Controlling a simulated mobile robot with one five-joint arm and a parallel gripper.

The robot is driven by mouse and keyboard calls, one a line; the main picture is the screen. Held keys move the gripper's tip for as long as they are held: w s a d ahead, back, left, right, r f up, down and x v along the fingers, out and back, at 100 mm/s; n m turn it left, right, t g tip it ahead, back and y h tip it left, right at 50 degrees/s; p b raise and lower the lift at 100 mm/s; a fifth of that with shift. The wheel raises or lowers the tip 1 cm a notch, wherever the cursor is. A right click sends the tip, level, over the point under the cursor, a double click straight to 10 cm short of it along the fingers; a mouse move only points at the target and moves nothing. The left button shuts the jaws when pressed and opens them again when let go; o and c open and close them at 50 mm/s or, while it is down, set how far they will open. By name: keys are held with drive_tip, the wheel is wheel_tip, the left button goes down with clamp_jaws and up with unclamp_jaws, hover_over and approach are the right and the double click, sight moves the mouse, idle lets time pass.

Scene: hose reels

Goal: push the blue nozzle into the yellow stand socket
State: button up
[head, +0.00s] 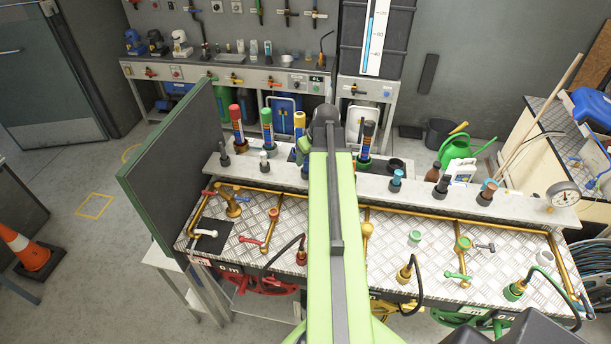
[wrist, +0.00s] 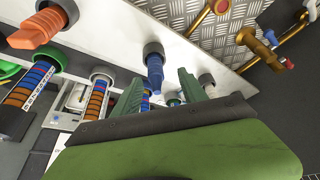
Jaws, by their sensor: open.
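In the wrist view a blue nozzle (wrist: 154,68) stands in a dark ring on the pale shelf. My gripper (wrist: 159,78) is open, with its two green fingers on either side of the blue nozzle's end in the picture; I cannot tell whether they touch it. A yellow-topped column (head: 299,122) shows just left of my arm. A yellow fitting (head: 404,274) with a black hose stands at the bench front. I cannot tell which part is the yellow stand socket.
Banded columns with red (head: 236,118) and green (head: 266,120) tops stand behind the shelf. An orange nozzle (wrist: 38,29) sits along the shelf from the blue one. A dark upright panel (head: 178,150) closes the bench's left end. Brass pipes and valves crowd the metal bench top (head: 335,228).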

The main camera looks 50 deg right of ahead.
sight(308, 160)
drive_tip(key=b+x, duration=0.5)
drive_tip(key=shift+d+f, duration=0.2)
drive_tip(key=shift+d, duration=0.25)
drive_tip(key=shift+s+r, duration=0.1)
drive_tip(key=shift+r, duration=0.1)
clamp_jaws()
